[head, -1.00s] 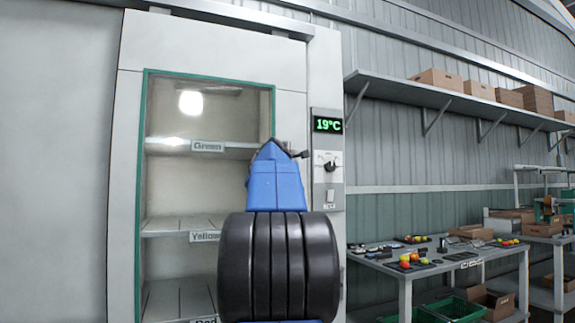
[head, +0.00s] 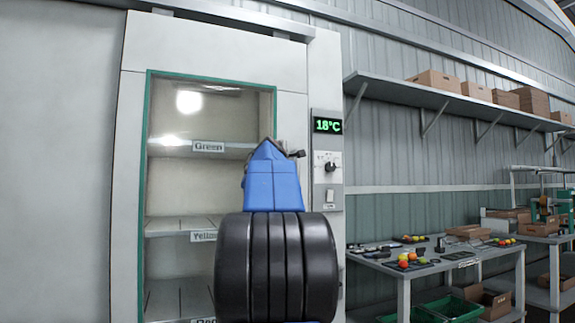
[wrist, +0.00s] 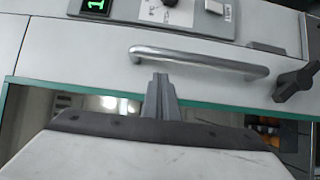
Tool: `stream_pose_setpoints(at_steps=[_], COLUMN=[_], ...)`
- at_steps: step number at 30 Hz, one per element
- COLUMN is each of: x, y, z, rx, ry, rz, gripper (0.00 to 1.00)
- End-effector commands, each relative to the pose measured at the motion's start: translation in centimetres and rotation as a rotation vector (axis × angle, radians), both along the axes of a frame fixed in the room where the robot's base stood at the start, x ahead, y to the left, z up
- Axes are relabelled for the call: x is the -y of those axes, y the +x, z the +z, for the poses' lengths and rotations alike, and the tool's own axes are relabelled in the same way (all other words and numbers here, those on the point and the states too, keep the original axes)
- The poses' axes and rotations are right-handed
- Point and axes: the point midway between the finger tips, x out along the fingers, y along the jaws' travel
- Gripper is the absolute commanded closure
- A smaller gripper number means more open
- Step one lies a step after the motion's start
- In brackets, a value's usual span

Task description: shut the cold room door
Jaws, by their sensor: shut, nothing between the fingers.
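The cold room door (head: 212,52) is a white panel with a green-edged window. In the head view it stands across the opening, and I see no gap at its right edge. In the wrist view its metal bar handle (wrist: 200,61) runs across the white strip beside the window. My gripper (wrist: 160,82) is shut and empty, its fingertips at the window side of the handle. I cannot tell whether they touch it. A dark latch-like lever (wrist: 297,82) sits past one end of the handle. In the head view my blue and black arm hides the gripper and the handle.
Labelled shelves (head: 180,229) show through the window. A control panel (head: 327,185) with a green 18°C display (head: 327,126) is right of the door. Farther right are a worktable (head: 385,268) with tomatoes, green crates (head: 455,308) beneath, and a wall shelf (head: 450,98) with cardboard boxes.

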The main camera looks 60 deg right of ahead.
Motion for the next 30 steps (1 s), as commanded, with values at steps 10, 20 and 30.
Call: stream_pose_setpoints(at_steps=[10,20,30], x=[-3.8,-8.3,-9.7], y=[-1.0,-2.7,-3.2], z=[0.2,0.1,0.0], rx=[0.0,0.001,0.0], ry=[-0.003,-0.002,-0.001], rz=[0.005,0.006,0.003], gripper=[1.0,1.0,1.0])
